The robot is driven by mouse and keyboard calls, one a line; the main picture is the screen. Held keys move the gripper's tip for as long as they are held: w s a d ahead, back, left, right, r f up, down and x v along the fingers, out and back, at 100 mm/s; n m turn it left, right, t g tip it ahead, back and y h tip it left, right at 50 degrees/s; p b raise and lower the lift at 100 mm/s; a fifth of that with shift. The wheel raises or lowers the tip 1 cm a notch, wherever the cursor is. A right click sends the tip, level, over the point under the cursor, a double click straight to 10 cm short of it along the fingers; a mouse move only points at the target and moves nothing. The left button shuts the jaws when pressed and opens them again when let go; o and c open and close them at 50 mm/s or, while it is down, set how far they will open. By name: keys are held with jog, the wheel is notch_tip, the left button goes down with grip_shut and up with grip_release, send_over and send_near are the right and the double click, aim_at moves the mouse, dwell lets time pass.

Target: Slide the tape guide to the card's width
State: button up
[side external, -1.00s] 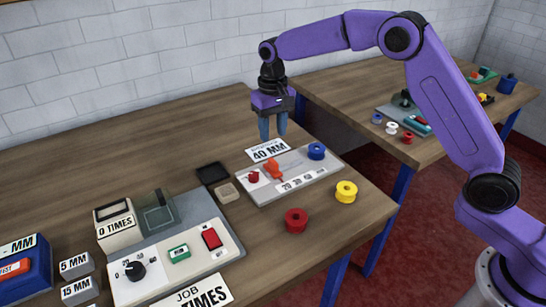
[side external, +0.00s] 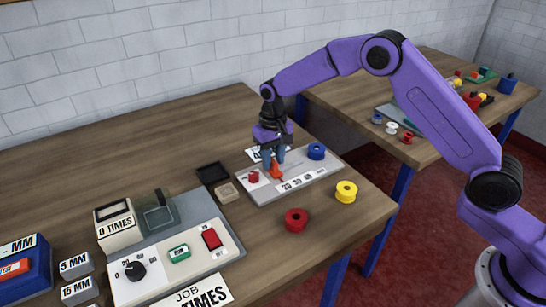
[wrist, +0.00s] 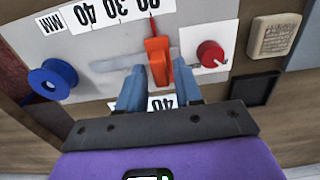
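The orange tape guide (side external: 276,172) sits on the slot of a grey gauge plate (side external: 313,181). In the wrist view the guide (wrist: 157,62) stands between the two blue fingers of my gripper (wrist: 160,88), which are apart with gaps visible beside it. In the side view my gripper (side external: 272,158) is low over the plate. The guide's thin pointer lies at the number strip (wrist: 98,12), right of the readable 30 and 40 in the wrist view. The white card (wrist: 158,104), showing 40, lies behind the plate and is partly hidden by my gripper.
A red knob (wrist: 210,54) and a blue spool (wrist: 52,80) flank the guide on the plate. Red (side external: 296,220) and yellow (side external: 346,192) spools stand in front. A black tray (side external: 212,172) and a tan block (side external: 227,193) lie left of the plate.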

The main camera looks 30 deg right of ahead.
grip_shut()
jog(key=d, duration=0.7)
jog(key=shift+d, duration=0.35)
jog(key=shift+o, duration=1)
grip_release()
jog(key=shift+o, duration=0.6)
jog(key=shift+a, duration=0.1)
notch_tip(320, 180, up, 18)
jog(key=shift+f, duration=0.25)
